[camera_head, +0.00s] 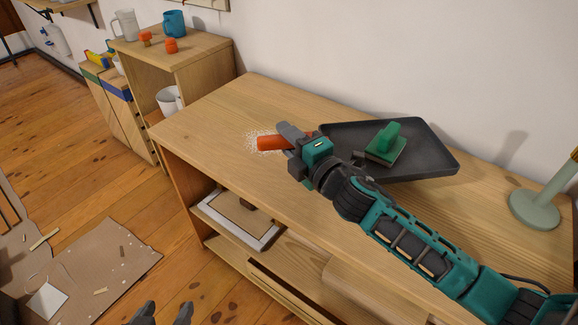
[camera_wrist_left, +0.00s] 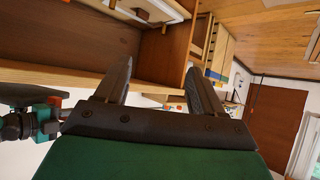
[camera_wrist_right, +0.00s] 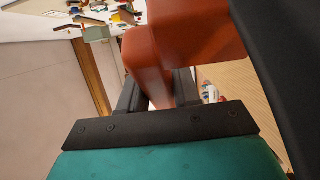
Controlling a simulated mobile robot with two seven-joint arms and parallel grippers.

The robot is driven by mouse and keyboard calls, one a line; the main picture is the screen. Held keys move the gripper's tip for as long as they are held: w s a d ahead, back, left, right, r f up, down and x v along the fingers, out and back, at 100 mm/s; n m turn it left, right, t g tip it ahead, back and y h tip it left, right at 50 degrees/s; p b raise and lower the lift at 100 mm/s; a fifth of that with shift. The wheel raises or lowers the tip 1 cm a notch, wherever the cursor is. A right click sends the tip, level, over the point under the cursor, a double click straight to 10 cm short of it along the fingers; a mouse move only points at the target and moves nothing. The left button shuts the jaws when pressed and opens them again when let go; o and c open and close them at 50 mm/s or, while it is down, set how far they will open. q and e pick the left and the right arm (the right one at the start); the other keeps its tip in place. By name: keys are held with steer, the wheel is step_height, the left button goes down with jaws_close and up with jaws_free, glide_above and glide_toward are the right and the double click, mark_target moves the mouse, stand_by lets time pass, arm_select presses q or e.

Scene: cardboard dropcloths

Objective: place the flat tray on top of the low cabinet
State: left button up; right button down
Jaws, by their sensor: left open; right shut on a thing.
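A dark flat tray (camera_head: 440,162) with a raised rim lies on the wooden top of the low cabinet (camera_head: 232,112) in the head view. A green block with a handle (camera_head: 385,143) rests in it. A second, pale-rimmed flat tray (camera_head: 222,221) with a brown inside sits on the shelf below. My right gripper (camera_head: 289,143) is shut on an orange thing (camera_head: 269,143), left of the dark tray and low over the top; the orange thing also fills much of the right wrist view (camera_wrist_right: 190,45). My left gripper (camera_head: 165,311) is open and empty at the bottom edge, below the cabinet front.
Pale specks (camera_head: 255,134) are scattered on the cabinet top around the orange thing. A pale green stand (camera_head: 536,207) is at the right. A higher shelf unit (camera_head: 205,46) with mugs stands at the left. A cardboard dropcloth (camera_head: 110,262) covers floor at lower left.

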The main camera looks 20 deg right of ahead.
steer(key=shift+f, duration=0.6)
step_height(320, 180, down, 4)
steer(key=shift+r+b, duration=0.15)
steer(key=shift+b, duration=1.05)
arm_select(q)
steer(key=shift+w+d+f+h, duration=0.15)
steer(key=shift+w+d+h, duration=0.2)
steer(key=shift+d, duration=0.35)
arm_select(e)
steer(key=c, duration=0.8)
jaws_free()
arm_select(q)
steer(key=shift+a+f, duration=0.1)
